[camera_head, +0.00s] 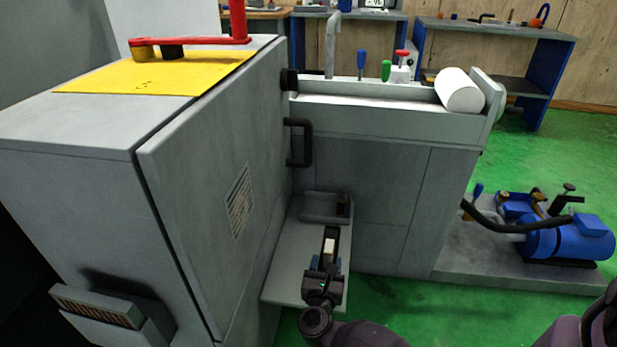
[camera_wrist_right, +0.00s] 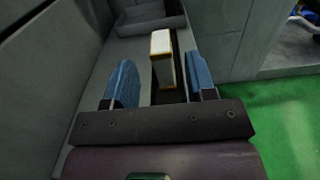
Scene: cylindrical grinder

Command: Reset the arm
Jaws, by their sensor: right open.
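My right gripper (camera_head: 326,250) is over the low grey shelf (camera_head: 288,270) at the front of the grinder (camera_head: 385,190). In the right wrist view its two blue fingers (camera_wrist_right: 160,82) stand wide apart. A small pale block with brownish edges (camera_wrist_right: 162,58) stands upright on the shelf, between and just beyond the fingers, with gaps showing on both sides. The block's pale top (camera_head: 329,246) also shows in the head view, partly hidden by the gripper. My left gripper is out of view.
A grey tray (camera_head: 318,207) sits at the back of the shelf. The large cabinet (camera_head: 215,170) rises close on the left, with a black handle (camera_head: 303,142) beside it. A blue motor (camera_head: 560,240) stands on a low base at right. Green floor is clear in front.

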